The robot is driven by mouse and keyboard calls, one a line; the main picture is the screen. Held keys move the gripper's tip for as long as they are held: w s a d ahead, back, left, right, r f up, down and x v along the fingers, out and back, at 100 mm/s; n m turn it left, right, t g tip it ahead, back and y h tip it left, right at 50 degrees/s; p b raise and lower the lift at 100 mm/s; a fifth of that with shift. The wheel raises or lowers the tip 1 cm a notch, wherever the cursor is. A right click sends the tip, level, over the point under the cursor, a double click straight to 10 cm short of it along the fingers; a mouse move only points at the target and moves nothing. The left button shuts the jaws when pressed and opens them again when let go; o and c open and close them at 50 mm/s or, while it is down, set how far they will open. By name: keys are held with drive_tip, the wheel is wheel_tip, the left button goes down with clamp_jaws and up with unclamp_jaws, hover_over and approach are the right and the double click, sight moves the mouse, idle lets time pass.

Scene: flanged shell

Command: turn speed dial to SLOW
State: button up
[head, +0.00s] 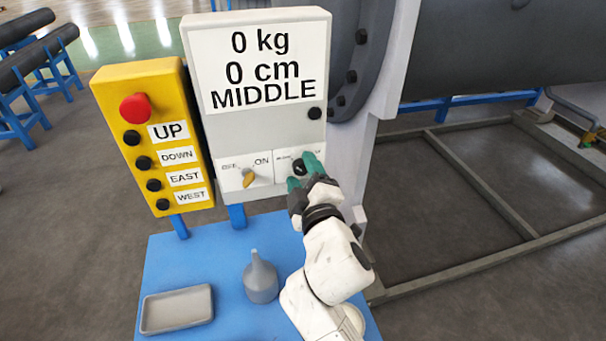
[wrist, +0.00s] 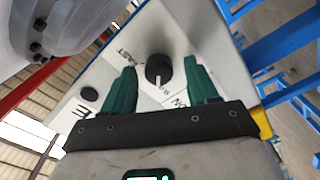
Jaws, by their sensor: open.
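The speed dial (head: 299,166) is a small black knob at the lower right of the grey control box. Gaps show between the fingers and the knob. The display (head: 262,68) reads 0 kg, 0 cm, MIDDLE.
An orange ON switch (head: 248,178) is just left of the dial. A yellow panel (head: 154,137) with a red button and several black buttons stands further left. A grey tray (head: 177,309) and a grey funnel-shaped piece (head: 261,278) are on the blue table (head: 215,262) below.

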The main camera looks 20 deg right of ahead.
drive_tip(key=s+a+b, duration=0.1)
drive_tip(key=s+b, duration=0.1)
drive_tip(key=s, duration=0.8)
drive_tip(key=shift+s+a, duration=0.3)
drive_tip(key=shift+s, duration=0.05)
drive_tip(key=shift+f, duration=0.1)
